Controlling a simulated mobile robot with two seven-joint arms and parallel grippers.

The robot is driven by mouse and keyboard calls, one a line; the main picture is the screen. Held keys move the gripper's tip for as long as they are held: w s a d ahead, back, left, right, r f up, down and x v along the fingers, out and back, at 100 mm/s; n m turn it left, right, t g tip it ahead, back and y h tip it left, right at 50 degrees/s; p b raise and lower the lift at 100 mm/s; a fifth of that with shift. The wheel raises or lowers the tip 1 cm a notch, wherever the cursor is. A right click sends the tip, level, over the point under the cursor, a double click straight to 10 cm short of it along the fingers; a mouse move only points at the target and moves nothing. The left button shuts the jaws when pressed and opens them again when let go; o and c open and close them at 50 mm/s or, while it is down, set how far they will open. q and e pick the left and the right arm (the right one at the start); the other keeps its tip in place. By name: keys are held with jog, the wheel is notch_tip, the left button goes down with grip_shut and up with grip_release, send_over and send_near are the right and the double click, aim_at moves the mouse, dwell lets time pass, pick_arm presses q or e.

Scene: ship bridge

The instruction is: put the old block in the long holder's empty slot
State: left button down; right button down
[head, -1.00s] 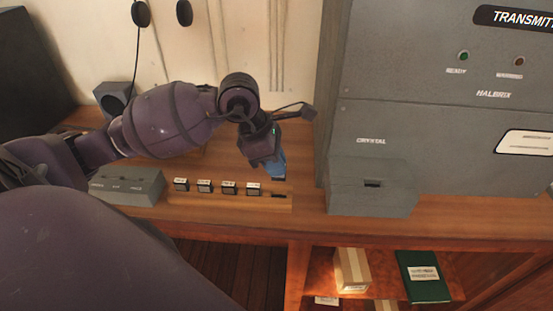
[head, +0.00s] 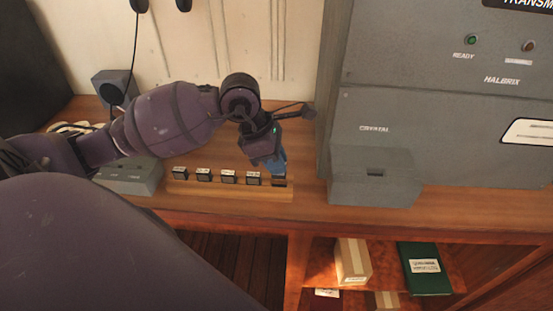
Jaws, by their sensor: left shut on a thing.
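The long holder (head: 230,189) is a wooden rack on the desk, with several small dark blocks with pale labelled tops standing in a row in it. My left gripper (head: 279,167), with blue fingertips, is over the right end of the holder. It is shut on the old block (head: 279,181), a small dark piece mostly hidden by the fingers. The block is at the holder's rightmost slot, and its lower end seems to meet the slot; I cannot tell how deep it sits. My right gripper is not in view.
A grey transmitter (head: 440,110) stands to the right, with a crystal box (head: 375,188) with a dark slot in front. A small grey box (head: 130,178) is left of the holder. A shelf below holds a carton (head: 352,262) and a green book (head: 424,268).

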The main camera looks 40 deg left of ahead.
pick_arm(q)
jog(key=shift+f, duration=0.1)
jog(key=shift+f+b, duration=0.1)
jog(key=shift+b, duration=0.2)
dwell(0.4)
dwell(0.4)
dwell(0.4)
dwell(0.6)
